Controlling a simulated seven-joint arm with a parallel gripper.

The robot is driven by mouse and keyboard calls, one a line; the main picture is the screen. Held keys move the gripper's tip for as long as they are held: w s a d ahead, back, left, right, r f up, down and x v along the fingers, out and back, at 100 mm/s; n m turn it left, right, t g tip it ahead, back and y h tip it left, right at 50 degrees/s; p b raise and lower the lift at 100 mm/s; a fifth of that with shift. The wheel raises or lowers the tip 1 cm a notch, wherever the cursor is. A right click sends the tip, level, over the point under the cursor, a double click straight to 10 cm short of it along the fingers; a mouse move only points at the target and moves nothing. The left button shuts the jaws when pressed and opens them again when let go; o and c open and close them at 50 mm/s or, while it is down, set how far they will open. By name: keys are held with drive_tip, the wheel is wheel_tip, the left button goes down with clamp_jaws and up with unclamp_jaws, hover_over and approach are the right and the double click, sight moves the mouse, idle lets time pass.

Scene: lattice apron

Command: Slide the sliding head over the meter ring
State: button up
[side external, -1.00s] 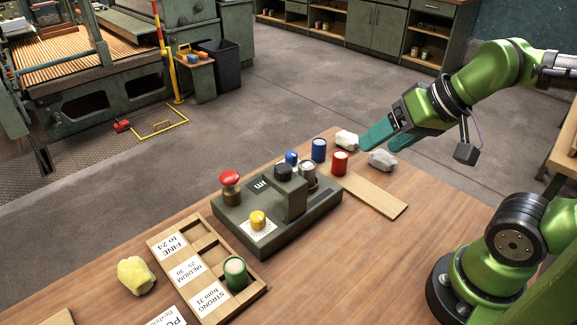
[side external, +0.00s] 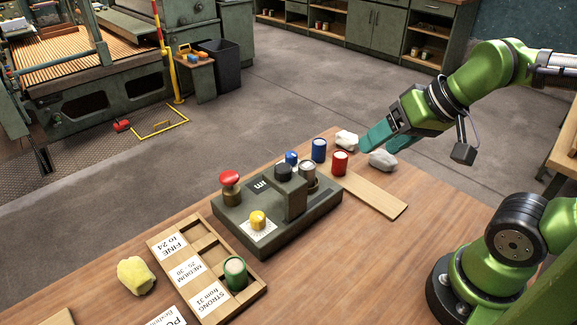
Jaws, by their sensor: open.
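The meter is a dark grey-green base (side external: 235,225) on the wooden table, with a red mushroom knob (side external: 230,180) at its left end. A small yellow-topped piece (side external: 257,218) sits on a white label left of the block. I cannot tell the meter ring clearly; it may be at that label. My gripper (side external: 377,149) has teal fingers, is open and empty, and hangs beyond the meter's right end, near the pale lumps.
Blue (side external: 319,150), red (side external: 340,162) and grey-metal (side external: 308,173) cylinders stand near the meter. Pale lumps (side external: 382,159) lie by my fingers. A sorting tray (side external: 190,240) holds a green cylinder (side external: 235,272); a yellow lump (side external: 136,276) lies left.

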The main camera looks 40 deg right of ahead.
sight(284, 166)
drive_tip(key=w+a+r+n+g+y, duration=0.1)
drive_tip(key=w+a+r+n+g, duration=0.15)
drive_tip(key=w+n, duration=0.4)
drive_tip(key=w+a+r+n+g, duration=0.2)
drive_tip(key=w+r+n, duration=0.1)
drive_tip(key=w+n, duration=0.3)
drive_tip(key=shift+n+t, duration=0.35)
drive_tip(key=x, duration=1.6)
drive_tip(key=shift+s+d+f, duration=0.1)
drive_tip(key=shift+s, duration=0.3)
clamp_jaws()
